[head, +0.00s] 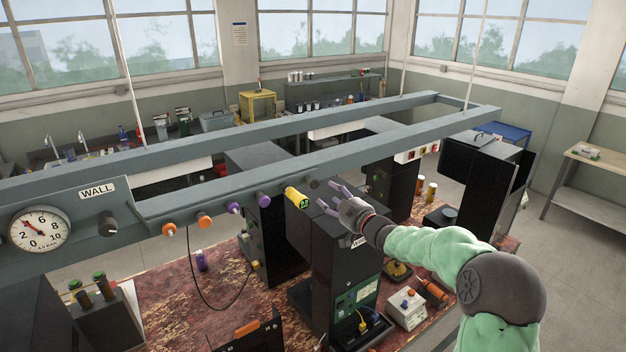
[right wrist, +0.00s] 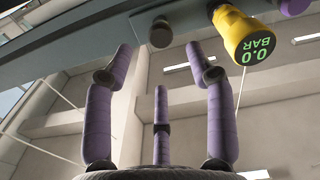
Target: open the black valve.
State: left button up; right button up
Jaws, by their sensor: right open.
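A small black knob (head: 313,183), likely the black valve, sits on the long grey rail (head: 400,140), just right of a yellow digital gauge (head: 297,197). In the right wrist view the knob (right wrist: 160,33) is round and dark under the rail, and the yellow gauge (right wrist: 243,37) reads 0.0 BAR. My right gripper (head: 328,194) has its purple fingers spread, empty, close to the knob. In the right wrist view the open fingers (right wrist: 159,60) point toward it with a gap; I see no contact. My left gripper is not in view.
Purple (head: 234,207) and orange (head: 204,219) fittings line the rail left of the gauge. Another dark knob (head: 108,224) sits beside the dial gauge (head: 40,229) and WALL label. A tall black machine (head: 345,230) stands below my right gripper, above the worn red bench.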

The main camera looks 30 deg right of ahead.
aim_at(316, 186)
jog(key=w+p, duration=0.1)
jog(key=w, duration=0.4)
jog(key=w+p, duration=0.1)
jog(key=w, duration=0.2)
jog(key=shift+w+a+p, duration=0.25)
jog(key=shift+a+p, duration=0.05)
jog(key=shift+p, duration=0.05)
jog(key=shift+w, duration=0.5)
jog(key=shift+s+a+f, duration=0.1)
grip_shut()
